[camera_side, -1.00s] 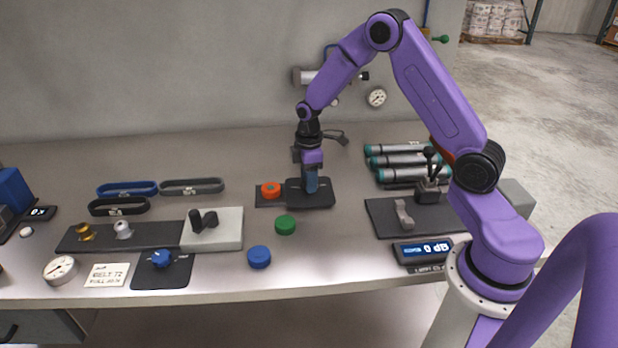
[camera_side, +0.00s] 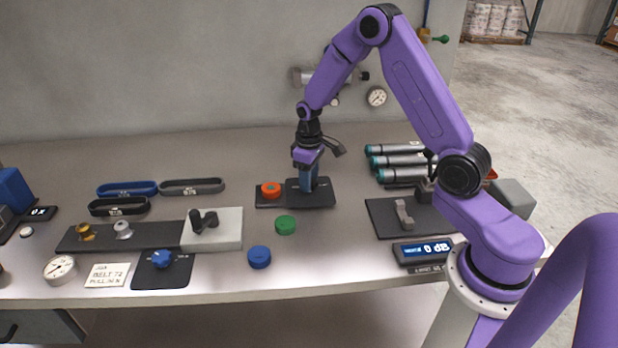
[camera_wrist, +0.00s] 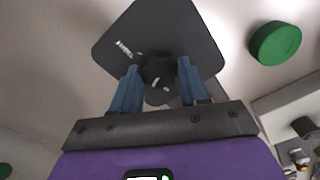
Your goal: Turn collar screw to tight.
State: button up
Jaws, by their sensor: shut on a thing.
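The collar screw appears to be the dark round knob (camera_wrist: 158,72) on a black plate (camera_wrist: 125,28) with small white lettering that I cannot read. In the wrist view, my gripper (camera_wrist: 159,76) has its blue fingers on both sides of this knob, shut on it. In the side view, the same black plate (camera_side: 322,197) lies near the middle of the bench, with my gripper (camera_side: 308,187) down on it, tilted. The fingers hide the knob there, and its turn position cannot be told.
An orange ring (camera_side: 271,189) sits on a small plate just left. A green cap (camera_side: 285,225) and a blue cap (camera_side: 259,257) lie in front. A black plate with a grey lever (camera_side: 404,214) and teal-ended rollers (camera_side: 400,160) stand at the right.

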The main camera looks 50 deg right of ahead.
jog(key=m, duration=0.4)
jog(key=shift+m, duration=0.3)
jog(key=m, duration=0.3)
jog(key=shift+s+m, duration=0.1)
jog(key=shift+m, duration=0.3)
jog(key=m, duration=0.4)
jog(key=shift+m, duration=2)
jog(key=o, duration=1.1)
jog(key=shift+c, duration=0.2)
notch_tip(320, 180, up, 18)
jog(key=shift+f, duration=0.25)
